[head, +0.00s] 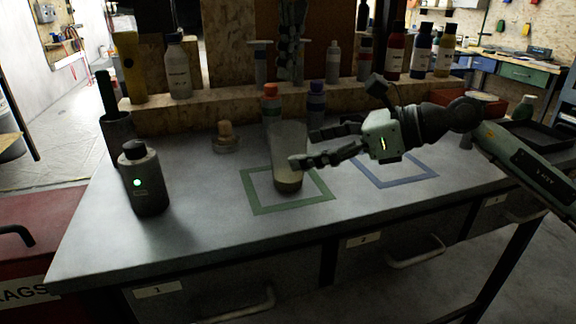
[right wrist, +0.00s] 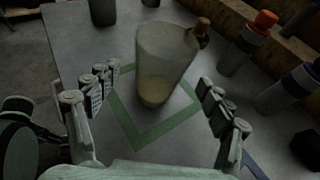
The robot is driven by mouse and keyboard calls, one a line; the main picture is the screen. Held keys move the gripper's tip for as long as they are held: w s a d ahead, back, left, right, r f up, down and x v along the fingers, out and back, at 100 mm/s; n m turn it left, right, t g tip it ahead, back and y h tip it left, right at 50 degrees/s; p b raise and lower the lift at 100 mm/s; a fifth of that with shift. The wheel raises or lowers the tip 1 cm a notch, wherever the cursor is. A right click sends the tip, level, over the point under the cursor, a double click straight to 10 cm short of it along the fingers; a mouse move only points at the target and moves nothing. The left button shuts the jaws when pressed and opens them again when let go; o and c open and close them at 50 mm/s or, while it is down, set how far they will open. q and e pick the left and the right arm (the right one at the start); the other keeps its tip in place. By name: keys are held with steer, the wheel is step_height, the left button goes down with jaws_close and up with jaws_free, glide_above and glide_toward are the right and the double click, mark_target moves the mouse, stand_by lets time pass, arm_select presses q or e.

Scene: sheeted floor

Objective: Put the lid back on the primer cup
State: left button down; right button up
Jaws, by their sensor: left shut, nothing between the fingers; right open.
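The primer cup (head: 287,148) is a tall translucent cup with pale liquid at its bottom. It stands upright in the green square outline, and its top looks uncovered. A small piece with a tan knob (head: 225,138), apparently the lid, lies on the bench behind and left of the cup; its knob also shows in the right wrist view (right wrist: 201,27). My right gripper (head: 304,149) is open at the cup's right side, with the cup (right wrist: 164,62) between and just beyond its spread fingers. My left gripper (head: 290,70) is shut and empty, raised behind the cup near the shelf.
Bottles with orange (head: 271,105) and purple caps (head: 316,102) stand behind the cup. A blue square outline (head: 398,183) lies to the right, partly under my right arm. The front bench strip is clear.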

mark_target(288, 152)
steer(key=shift+x, duration=2.3)
